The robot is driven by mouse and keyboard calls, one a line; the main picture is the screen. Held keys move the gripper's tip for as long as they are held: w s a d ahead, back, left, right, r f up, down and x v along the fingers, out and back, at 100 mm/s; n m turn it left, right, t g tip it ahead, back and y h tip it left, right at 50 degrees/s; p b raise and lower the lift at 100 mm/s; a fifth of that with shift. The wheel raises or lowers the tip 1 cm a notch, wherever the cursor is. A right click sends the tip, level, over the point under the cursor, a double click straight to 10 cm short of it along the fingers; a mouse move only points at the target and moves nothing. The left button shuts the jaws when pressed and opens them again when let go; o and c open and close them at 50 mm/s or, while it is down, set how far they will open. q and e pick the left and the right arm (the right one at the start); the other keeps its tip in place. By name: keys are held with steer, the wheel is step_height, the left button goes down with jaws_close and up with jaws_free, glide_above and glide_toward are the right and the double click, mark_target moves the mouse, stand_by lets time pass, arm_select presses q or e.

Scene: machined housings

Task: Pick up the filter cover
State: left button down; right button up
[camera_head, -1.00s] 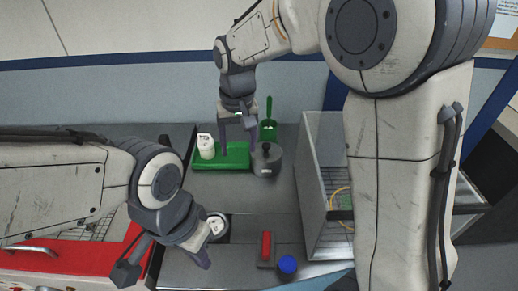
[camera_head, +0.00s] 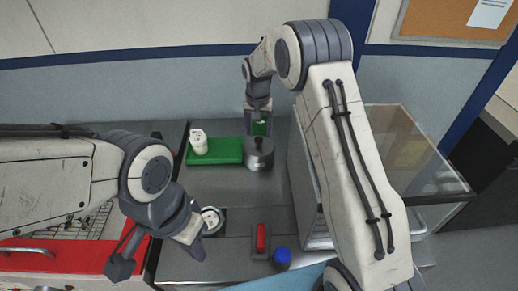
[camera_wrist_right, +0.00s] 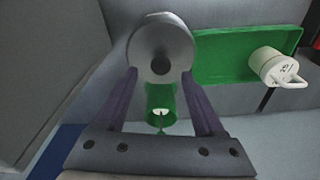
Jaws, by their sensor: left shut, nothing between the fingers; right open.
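A grey round lidded part with a knob (camera_head: 258,153) stands beside the right end of a green tray (camera_head: 225,150). It also shows in the right wrist view (camera_wrist_right: 160,50). A white part with a handle (camera_head: 198,142) stands on the tray, at right in the wrist view (camera_wrist_right: 275,67). I cannot tell for sure which is the filter cover. My right gripper (camera_head: 258,118) is open behind the grey part; in the wrist view its fingers (camera_wrist_right: 158,80) point toward it, one on each side, contact unclear. My left gripper (camera_head: 198,252) is shut and empty at lower left.
A green cup (camera_wrist_right: 161,104) stands behind the grey part. A round white-topped part (camera_head: 211,219) sits near my left gripper. A red block (camera_head: 261,238) and a blue round thing (camera_head: 282,257) lie in front. A clear-walled box (camera_head: 390,150) stands at right.

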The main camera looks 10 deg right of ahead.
mark_target(259, 139)
step_height(259, 139, down, 4)
steer(key=shift+w+r+p, duration=0.15)
steer(key=shift+r+p, duration=0.1)
steer(key=shift+p, duration=0.25)
jaws_close()
steer(key=shift+r, duration=0.1)
stand_by(1.0)
